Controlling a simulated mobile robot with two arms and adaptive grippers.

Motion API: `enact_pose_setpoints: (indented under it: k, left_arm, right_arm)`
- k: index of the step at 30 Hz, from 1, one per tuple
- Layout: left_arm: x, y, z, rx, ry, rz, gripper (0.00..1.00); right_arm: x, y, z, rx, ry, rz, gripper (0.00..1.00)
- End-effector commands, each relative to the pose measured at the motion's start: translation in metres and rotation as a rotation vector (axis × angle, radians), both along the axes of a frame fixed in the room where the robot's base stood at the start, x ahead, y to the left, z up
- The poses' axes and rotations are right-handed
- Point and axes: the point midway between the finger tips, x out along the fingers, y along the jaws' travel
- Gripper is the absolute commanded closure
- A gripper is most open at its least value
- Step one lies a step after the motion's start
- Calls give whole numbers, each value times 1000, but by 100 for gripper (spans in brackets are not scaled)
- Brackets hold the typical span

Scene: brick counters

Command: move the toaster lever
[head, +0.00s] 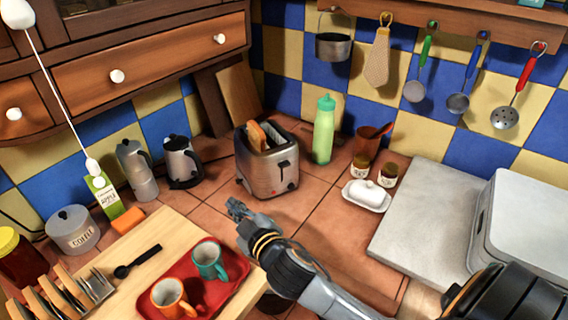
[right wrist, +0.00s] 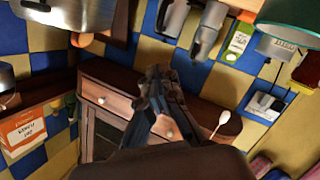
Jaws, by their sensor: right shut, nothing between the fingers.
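The toaster (head: 258,178) is a silver, boxy appliance on the tiled counter, with a bread slice (head: 256,136) showing in its top slot. Its dark lever (head: 284,164) is on the end face toward the right front. My right gripper (head: 235,206) is shut and empty, in front of the toaster and lower left of the lever, apart from it. In the right wrist view, the gripper (right wrist: 157,72) shows with its fingers together. A silver body, apparently the toaster (right wrist: 85,14), is at the top left there. My left gripper is not in view.
A kettle (head: 182,162) and moka pot (head: 137,170) stand left of the toaster. A red tray (head: 190,270) with two mugs lies at front left. Bare tiles surround the gripper.

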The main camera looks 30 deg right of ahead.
Motion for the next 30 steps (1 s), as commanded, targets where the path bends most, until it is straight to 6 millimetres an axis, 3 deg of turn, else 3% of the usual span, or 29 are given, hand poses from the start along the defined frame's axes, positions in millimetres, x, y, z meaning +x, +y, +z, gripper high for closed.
enact_pose_setpoints:
  k: [1, 4, 10, 14, 18, 20, 23, 27, 30]
  left_arm:
    - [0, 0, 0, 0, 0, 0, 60]
    - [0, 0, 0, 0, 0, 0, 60]
    - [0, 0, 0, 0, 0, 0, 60]
    - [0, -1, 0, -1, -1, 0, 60]
    - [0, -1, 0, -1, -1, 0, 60]
    - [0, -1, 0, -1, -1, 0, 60]
    - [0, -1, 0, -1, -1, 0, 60]
    - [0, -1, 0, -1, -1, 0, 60]
    - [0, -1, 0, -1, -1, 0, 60]
  right_arm:
    - [13, 9, 22, -45, -89, 44, 100]
    - [31, 31, 63, -139, -265, 148, 100]
    - [42, 95, 134, -409, -623, 442, 100]
    - [36, 134, 148, -637, -794, 679, 100]
    - [32, 155, 133, -914, -880, 949, 100]
    - [33, 154, 120, -1042, -879, 1065, 100]
    - [40, 135, 93, -1254, -820, 1251, 100]
    - [58, 79, 60, -1524, -624, 1470, 100]
    - [68, 32, 49, -1658, -452, 1572, 100]
